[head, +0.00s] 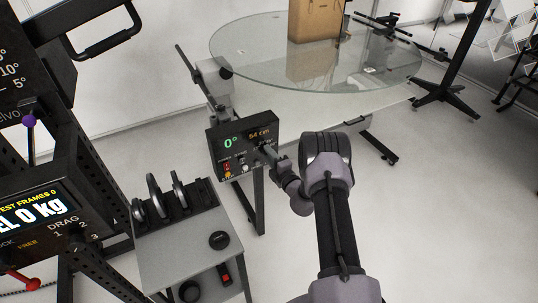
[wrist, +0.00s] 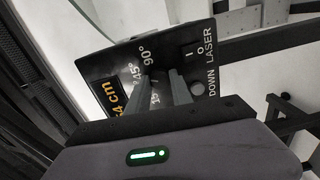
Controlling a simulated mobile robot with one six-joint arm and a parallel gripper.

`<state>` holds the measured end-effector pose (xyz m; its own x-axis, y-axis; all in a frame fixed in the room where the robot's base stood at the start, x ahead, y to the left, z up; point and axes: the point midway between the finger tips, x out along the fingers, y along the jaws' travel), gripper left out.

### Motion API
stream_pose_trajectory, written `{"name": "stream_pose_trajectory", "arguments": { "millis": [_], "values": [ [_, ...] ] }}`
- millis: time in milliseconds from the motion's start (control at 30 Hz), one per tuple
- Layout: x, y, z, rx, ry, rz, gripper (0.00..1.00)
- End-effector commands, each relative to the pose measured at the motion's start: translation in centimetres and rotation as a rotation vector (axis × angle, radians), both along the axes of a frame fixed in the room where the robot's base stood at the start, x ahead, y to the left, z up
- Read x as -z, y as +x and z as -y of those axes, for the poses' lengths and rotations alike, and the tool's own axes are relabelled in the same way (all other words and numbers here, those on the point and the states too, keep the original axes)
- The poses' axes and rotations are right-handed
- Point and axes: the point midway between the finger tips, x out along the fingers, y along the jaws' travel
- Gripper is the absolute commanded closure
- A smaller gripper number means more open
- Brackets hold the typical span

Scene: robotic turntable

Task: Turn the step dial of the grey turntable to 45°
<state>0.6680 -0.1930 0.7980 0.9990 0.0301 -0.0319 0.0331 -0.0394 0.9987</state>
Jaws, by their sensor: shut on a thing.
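The turntable (head: 245,80) has a round glass top at the upper middle of the head view. Its black control panel (head: 215,150) hangs at the front left, showing a green 0° and an orange 54 cm. The panel fills the upper middle of the wrist view (wrist: 110,62), with 45° and 90° marks and a partly covered lower mark. My gripper (head: 268,150) reaches the panel's right part from the lower right. In the wrist view its fingers (wrist: 166,86) are shut on the step dial, beside the 45° and 90° marks. The fingers hide most of the dial, and its pointer cannot be read.
A cardboard box (head: 313,22) stands on the glass. A grey cart (head: 185,245) with black handled items is below left of the panel. A black rack (head: 60,165) with displays and levers fills the left side. A laser switch (wrist: 197,50) sits close to the fingers.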

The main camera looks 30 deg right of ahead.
Motion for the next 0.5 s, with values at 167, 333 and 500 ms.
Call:
{"name": "stream_pose_trajectory", "arguments": {
  "millis": [167,333,500],
  "values": [
    [0.11,-0.05,-0.05,-0.002,0.068,-0.005,1.00],
    [0.11,-0.05,-0.06,-0.002,0.105,-0.006,1.00],
    [0.11,-0.05,-0.06,-0.001,0.117,-0.006,1.00]
  ]
}}
